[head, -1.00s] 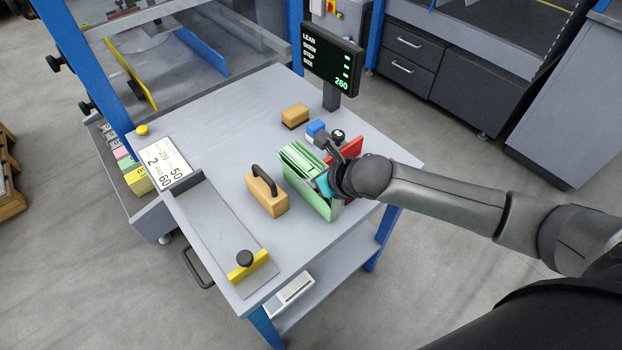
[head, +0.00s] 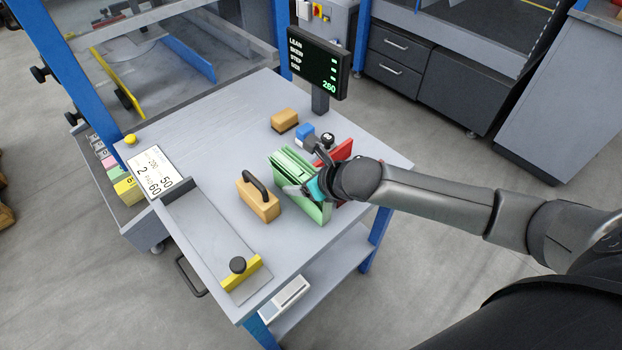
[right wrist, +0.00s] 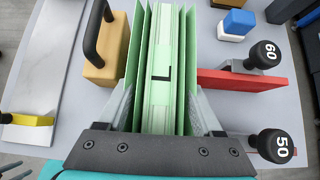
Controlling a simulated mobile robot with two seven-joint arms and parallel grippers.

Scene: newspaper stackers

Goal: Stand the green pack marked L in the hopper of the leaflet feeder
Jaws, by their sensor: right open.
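The green pack marked L (right wrist: 163,98) stands upright between thin green boards (right wrist: 187,70) in the right wrist view. In the head view the green boards and pack (head: 297,172) stand on the grey worktop. My right gripper (right wrist: 162,108) is open, one finger on each side of the green group, with a gap showing at the right finger. I cannot tell which part is the feeder's hopper.
A tan block with a black handle (head: 259,200) stands close left of the green group. A red plate (right wrist: 240,80) and black knobs marked 60 (right wrist: 265,55) and 50 (right wrist: 273,146) are close right. A display (head: 318,66) stands behind. The worktop's back left is clear.

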